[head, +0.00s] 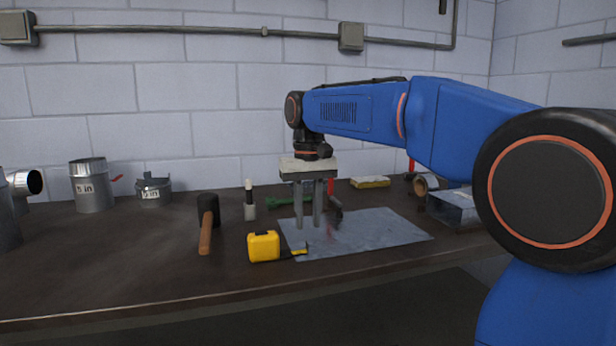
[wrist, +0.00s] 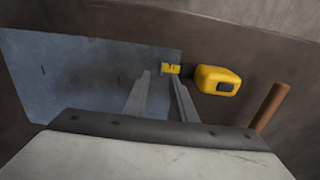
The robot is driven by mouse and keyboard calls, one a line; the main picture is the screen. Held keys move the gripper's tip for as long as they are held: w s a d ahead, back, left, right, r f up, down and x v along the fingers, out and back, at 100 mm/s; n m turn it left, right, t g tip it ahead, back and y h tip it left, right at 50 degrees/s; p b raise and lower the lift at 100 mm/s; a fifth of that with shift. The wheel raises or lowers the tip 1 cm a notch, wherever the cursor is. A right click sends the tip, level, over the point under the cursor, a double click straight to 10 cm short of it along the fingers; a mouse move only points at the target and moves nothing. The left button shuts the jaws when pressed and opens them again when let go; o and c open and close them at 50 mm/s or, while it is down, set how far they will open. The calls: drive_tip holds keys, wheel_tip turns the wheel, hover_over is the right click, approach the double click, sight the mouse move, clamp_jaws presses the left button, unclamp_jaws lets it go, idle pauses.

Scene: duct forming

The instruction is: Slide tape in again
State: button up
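A yellow tape measure (head: 263,246) lies on the bench at the near left edge of a grey metal sheet (head: 365,230). A short length of yellow tape (head: 297,252) sticks out of its case toward the sheet. In the wrist view the tape case (wrist: 217,80) is right of the fingers and the tape end (wrist: 172,70) shows just beyond the fingertips. My gripper (head: 308,225) points down above the sheet, with a gap between its two fingers. It is open and holds nothing that I can see. In the wrist view my gripper (wrist: 161,78) has its fingertips near the tape end; contact cannot be told.
A mallet (head: 207,222) lies left of the tape measure, and a marker (head: 249,201) stands behind it. A green tool (head: 288,200) lies behind the sheet. Duct pieces (head: 92,185) stand at the left, and a metal duct (head: 455,205) at the right. The front bench strip is clear.

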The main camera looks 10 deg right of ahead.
wheel_tip(320, 180, up, 12)
drive_tip(key=shift+f, duration=0.15)
idle(0.3)
drive_tip(key=shift+d+f, duration=0.1)
clamp_jaws()
drive_tip(key=d+f+m+y, duration=0.2)
drive_tip(key=d+f+m, duration=0.1)
drive_tip(key=d+m, duration=0.3)
drive_tip(key=m+y, duration=0.2)
drive_tip(key=m, duration=1)
approach(308, 242)
drive_tip(key=d+f, duration=0.1)
drive_tip(key=f, duration=0.1)
drive_tip(key=d+f, duration=0.1)
drive_tip(key=f, duration=0.1)
drive_tip(key=d+f, duration=0.1)
drive_tip(key=f, duration=0.2)
drive_tip(key=shift+w+d+f, duration=0.1)
drive_tip(key=shift+d, duration=0.15)
drive_tip(key=a, duration=0.3)
drive_tip(key=shift+f, duration=0.1)
drive_tip(key=shift+a, duration=0.55)
